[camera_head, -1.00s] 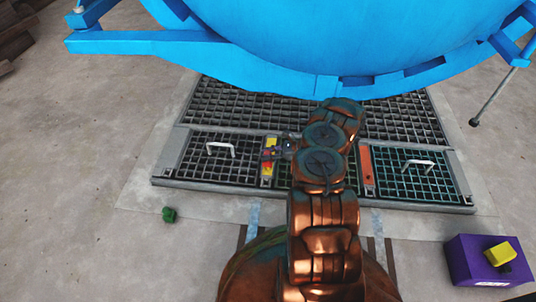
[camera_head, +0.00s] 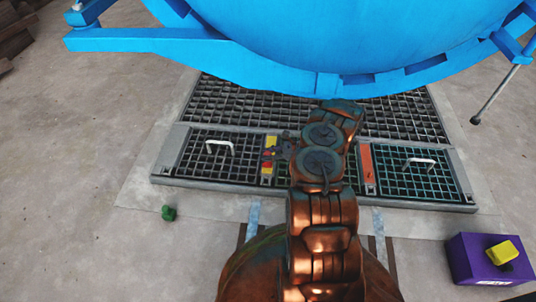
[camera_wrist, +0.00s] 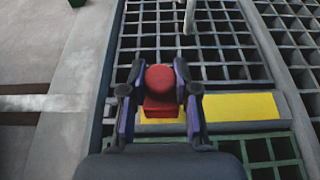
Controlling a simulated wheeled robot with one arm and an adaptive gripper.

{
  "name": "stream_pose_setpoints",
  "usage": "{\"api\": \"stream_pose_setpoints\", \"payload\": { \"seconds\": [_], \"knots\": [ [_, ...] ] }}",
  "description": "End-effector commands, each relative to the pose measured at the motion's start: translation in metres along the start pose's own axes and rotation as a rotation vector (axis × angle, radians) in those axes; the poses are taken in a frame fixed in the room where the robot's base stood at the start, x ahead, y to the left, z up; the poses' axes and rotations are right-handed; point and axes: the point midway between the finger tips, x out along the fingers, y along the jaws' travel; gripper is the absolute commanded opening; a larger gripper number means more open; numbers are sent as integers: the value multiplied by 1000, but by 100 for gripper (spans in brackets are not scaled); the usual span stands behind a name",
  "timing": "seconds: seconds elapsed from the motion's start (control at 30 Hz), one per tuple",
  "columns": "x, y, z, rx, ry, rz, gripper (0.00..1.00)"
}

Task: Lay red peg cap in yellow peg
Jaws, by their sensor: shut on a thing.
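The red peg cap (camera_wrist: 160,88), with a round top and square base, is between the two fingers of my gripper (camera_wrist: 158,72) in the wrist view. My gripper is shut on it. It is over a yellow strip (camera_wrist: 235,106) set between the floor gratings; I cannot tell whether it touches the strip. In the head view the red cap (camera_head: 268,154) shows against the yellow strip (camera_head: 271,141), with yellow on both sides of it. My gripper (camera_head: 274,154) reaches it from the right, small and partly unclear. I cannot tell which yellow piece is the yellow peg.
A large blue vessel (camera_head: 330,40) hangs over the back of the gratings. An orange strip (camera_head: 366,165) lies right of my arm. White handles (camera_head: 220,147) rise from the front gratings. A purple box (camera_head: 470,262) bears a yellow block (camera_head: 502,252). A green block (camera_head: 169,213) lies on the floor.

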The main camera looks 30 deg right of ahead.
Motion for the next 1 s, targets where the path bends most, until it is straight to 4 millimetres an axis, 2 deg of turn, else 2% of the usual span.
{"api": "stream_pose_setpoints", "payload": {
  "seconds": [1.0],
  "knots": [
    [8,0,-19,0,0,0,0]
  ]
}}
